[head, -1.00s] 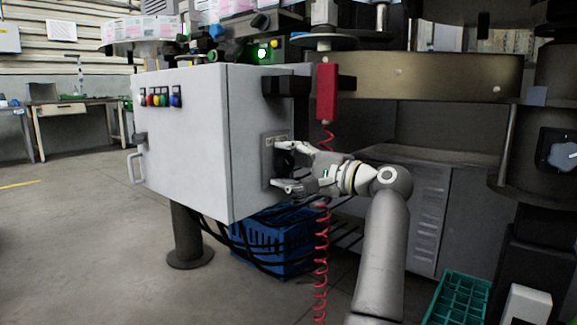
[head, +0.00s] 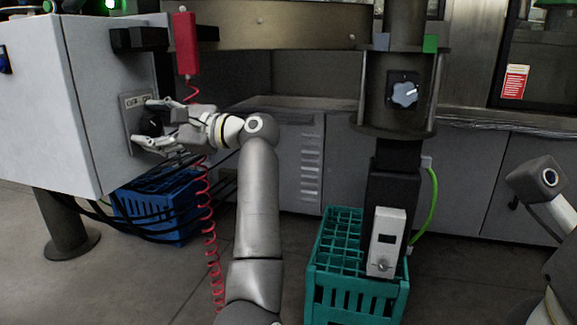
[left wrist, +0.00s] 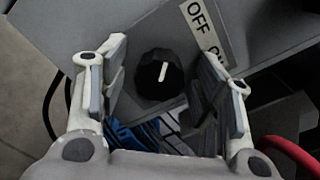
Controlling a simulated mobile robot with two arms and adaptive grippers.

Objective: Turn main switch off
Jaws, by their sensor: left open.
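The main switch is a black rotary knob with a white pointer line (left wrist: 160,74), on the side of the grey control cabinet (head: 92,95). An OFF/ON label (left wrist: 200,22) is fixed beside it. My left gripper (head: 152,124) is at the switch plate, its fingers open on either side of the knob. In the left wrist view the knob lies between the two open fingers (left wrist: 164,92), with gaps on both sides. The pointer line is nearly upright in that view, tilted slightly right. Part of my right arm shows at the right edge; its gripper is not seen.
A blue crate (head: 160,210) and black cables are below. A green crate (head: 355,275) stands on the floor. Another rotary knob (head: 404,94) is on the dark column.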

